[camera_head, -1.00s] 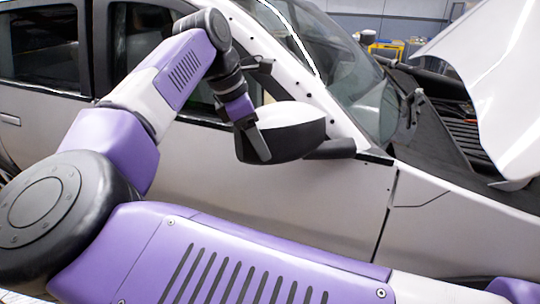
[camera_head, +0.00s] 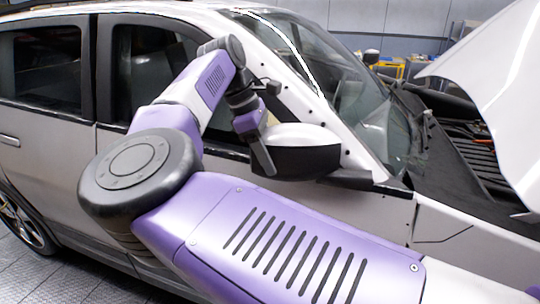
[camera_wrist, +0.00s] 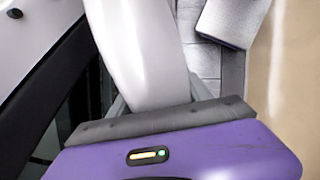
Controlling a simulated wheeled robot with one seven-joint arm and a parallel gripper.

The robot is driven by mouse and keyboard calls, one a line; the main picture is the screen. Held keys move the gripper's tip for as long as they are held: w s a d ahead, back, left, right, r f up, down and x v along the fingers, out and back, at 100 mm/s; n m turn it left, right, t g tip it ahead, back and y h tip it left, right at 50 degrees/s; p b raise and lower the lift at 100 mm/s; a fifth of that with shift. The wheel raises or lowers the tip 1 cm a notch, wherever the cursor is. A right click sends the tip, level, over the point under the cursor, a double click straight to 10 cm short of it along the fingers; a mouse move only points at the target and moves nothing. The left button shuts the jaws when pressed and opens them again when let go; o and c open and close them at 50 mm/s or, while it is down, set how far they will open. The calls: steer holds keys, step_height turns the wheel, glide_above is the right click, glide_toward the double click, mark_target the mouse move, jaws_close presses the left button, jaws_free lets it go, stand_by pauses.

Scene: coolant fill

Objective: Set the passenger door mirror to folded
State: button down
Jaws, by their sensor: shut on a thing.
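The passenger door mirror (camera_head: 308,137) has a white cap above a dark housing. Its dark stalk (camera_head: 352,179) joins the door near the base of the windshield pillar, and the housing reaches left from it in the head view. My gripper (camera_head: 262,153) is at the left, outer end of the housing, with a grey finger lying across it. In the wrist view the white cap (camera_wrist: 140,50) runs down between my fingers, and my gripper is shut on the mirror. The far finger's contact and the mirror glass are hidden.
The light-coloured car's side windows (camera_head: 48,68) and door are behind my arm. The raised white hood (camera_head: 495,95) stands at the right over the open engine bay (camera_head: 478,155). Bare tiled floor (camera_head: 40,278) shows at lower left.

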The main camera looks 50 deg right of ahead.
steer(key=shift+d, duration=0.25)
steer(key=c, duration=0.6)
jaws_free()
steer(key=shift+w+a+r, duration=0.1)
steer(key=shift+a+r, duration=0.05)
steer(key=shift+r, duration=0.1)
steer(key=shift+b+v, duration=0.45)
steer(key=shift+v, duration=3.1)
